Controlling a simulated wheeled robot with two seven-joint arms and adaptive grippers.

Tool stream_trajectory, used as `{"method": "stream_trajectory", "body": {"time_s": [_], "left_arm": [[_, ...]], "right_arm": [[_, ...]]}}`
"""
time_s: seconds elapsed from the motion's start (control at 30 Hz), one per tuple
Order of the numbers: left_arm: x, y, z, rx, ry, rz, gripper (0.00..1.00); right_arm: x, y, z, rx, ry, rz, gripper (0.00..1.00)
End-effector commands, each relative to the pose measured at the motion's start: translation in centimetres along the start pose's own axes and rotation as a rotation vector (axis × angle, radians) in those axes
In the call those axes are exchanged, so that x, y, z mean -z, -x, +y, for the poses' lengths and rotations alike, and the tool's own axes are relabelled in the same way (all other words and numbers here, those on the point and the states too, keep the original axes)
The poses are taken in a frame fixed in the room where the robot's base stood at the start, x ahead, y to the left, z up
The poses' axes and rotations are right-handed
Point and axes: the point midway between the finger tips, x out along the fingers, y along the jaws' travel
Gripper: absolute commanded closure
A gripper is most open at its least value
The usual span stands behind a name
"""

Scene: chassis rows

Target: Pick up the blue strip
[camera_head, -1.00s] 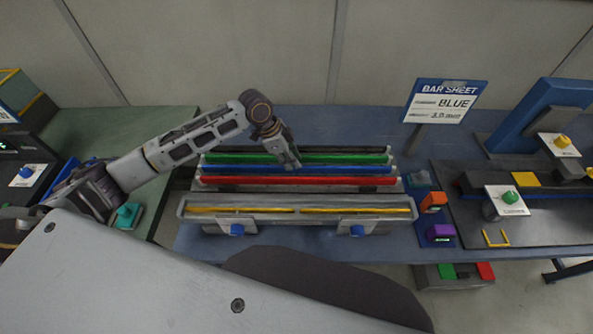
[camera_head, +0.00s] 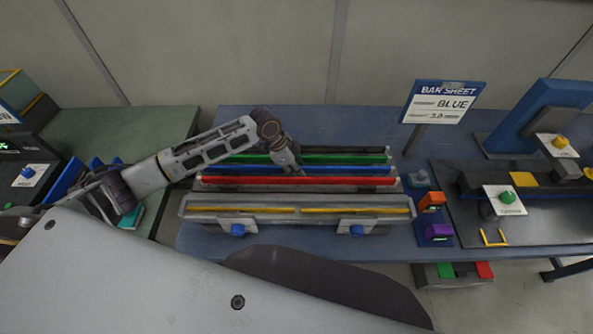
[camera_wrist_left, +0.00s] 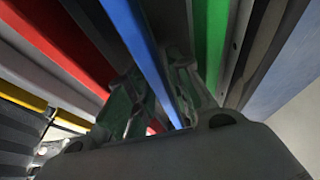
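The blue strip (camera_head: 345,169) lies in the grey rack, between the green strip (camera_head: 340,160) and the red strip (camera_head: 290,181). My left gripper (camera_head: 298,170) is down over the rack at the blue strip. In the left wrist view, the blue strip (camera_wrist_left: 138,45) runs between the two fingers of my left gripper (camera_wrist_left: 157,85), one finger on each side. The fingers are close to the strip, but I cannot tell whether they touch it. My right gripper is not in view.
A black strip (camera_head: 345,150) lies at the back of the rack. A tray with yellow strips (camera_head: 355,211) stands in front. Orange (camera_head: 432,201) and purple (camera_head: 438,232) blocks stand right of the tray.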

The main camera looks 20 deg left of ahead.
Motion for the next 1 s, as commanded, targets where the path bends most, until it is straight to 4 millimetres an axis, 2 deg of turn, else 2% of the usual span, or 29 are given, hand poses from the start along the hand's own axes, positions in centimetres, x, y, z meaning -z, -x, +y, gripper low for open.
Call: {"method": "stream_trajectory", "body": {"time_s": [0.17,0.33,0.8,1.0], "left_arm": [[0.00,0.02,0.00,0.000,0.000,0.000,0.80],[0.00,0.03,0.00,0.000,0.000,0.000,1.00],[0.11,0.17,-0.05,0.001,-0.001,0.002,1.00],[0.50,0.98,-0.07,0.002,-0.001,0.003,1.00]], "right_arm": [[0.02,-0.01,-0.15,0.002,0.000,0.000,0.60],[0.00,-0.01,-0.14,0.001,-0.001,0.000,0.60],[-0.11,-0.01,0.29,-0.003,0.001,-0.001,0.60],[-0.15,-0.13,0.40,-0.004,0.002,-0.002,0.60]]}}
